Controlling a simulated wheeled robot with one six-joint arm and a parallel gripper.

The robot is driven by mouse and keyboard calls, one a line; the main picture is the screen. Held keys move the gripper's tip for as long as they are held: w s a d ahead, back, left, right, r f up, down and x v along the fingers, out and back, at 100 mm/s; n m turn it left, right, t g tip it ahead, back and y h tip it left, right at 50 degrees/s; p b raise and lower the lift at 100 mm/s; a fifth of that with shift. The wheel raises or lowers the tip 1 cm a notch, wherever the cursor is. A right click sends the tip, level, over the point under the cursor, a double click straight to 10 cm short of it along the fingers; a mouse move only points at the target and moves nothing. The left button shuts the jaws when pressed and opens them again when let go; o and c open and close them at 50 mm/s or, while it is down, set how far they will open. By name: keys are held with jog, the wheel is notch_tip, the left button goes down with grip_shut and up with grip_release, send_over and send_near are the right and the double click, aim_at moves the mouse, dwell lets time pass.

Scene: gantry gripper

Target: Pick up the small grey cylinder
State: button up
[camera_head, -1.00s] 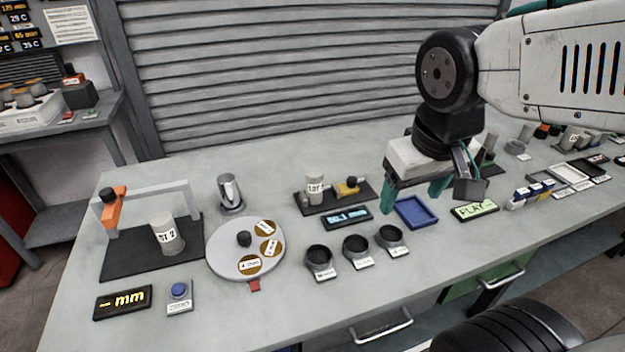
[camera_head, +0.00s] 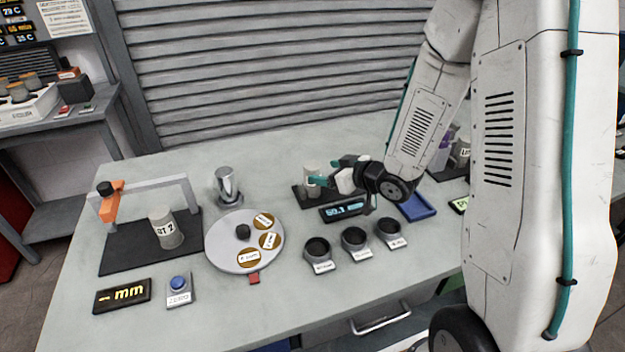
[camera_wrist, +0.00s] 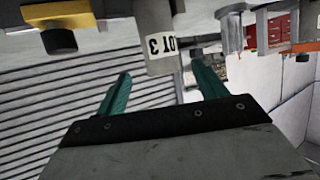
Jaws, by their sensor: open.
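A grey cylinder with a white label (camera_head: 311,171) stands upright on a dark plate (camera_head: 303,199). My gripper (camera_head: 324,174) is level, open and empty, pointing left at this cylinder from the right. In the wrist view the cylinder lies between the two teal fingertips (camera_wrist: 160,70). I cannot tell whether they touch it.
A yellow part with a black knob (camera_wrist: 60,14) is close by in the wrist view. A display (camera_head: 344,210), several dark round cups (camera_head: 354,240), a round turntable (camera_head: 222,253), a metal cup (camera_head: 228,186) and an orange clamp (camera_head: 112,203) stand around.

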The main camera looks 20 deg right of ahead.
aim_at(308, 169)
jog(key=x, duration=0.8)
jog(key=shift+s+a+r, duration=0.1)
jog(key=shift+a, duration=0.1)
jog(key=shift+c, duration=0.3)
jog(key=c, duration=1.3)
jog(key=shift+r, duration=0.1)
